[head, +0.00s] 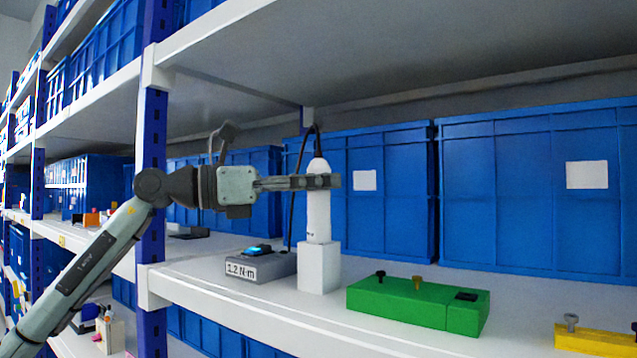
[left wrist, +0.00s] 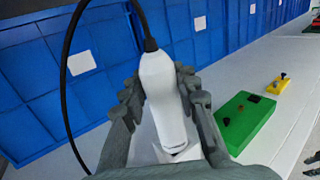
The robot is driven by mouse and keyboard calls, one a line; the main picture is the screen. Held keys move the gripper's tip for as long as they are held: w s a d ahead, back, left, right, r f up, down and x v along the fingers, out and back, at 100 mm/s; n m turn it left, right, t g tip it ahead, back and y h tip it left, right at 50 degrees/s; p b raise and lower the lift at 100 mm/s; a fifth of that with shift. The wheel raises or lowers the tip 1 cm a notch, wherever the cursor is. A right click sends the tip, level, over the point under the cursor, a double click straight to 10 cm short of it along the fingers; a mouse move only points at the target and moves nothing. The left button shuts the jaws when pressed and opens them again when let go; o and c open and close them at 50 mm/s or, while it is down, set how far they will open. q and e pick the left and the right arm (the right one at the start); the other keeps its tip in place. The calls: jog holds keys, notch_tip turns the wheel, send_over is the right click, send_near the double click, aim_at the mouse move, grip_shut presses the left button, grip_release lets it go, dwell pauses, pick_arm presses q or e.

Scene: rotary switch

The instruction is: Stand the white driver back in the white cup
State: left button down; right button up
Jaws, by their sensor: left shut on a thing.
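The white driver (head: 318,215) is upright, with a black cable leaving its top. My left gripper (head: 322,181) comes in from the left and is shut around the driver's upper body. The white cup (head: 319,270) is a square block on the shelf directly below the driver. The driver's lower end meets the cup's top in the head view; I cannot tell how deep it sits. In the left wrist view the driver (left wrist: 164,95) stands between the fingers, and part of the cup (left wrist: 178,154) shows below it. My right gripper does not show clearly in either view.
A grey box labelled 1.2 N·m (head: 260,267) stands left of the cup. A green block (head: 415,305) with knobs is to the right, and a yellow block (head: 595,340) farther right. Blue bins (head: 385,190) line the back. A blue post (head: 154,200) rises at the left.

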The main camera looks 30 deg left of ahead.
pick_arm(q)
jog(key=c, duration=1.1)
grip_release()
jog(key=shift+o, duration=0.2)
jog(key=shift+f, duration=0.15)
jog(key=v, duration=1.2)
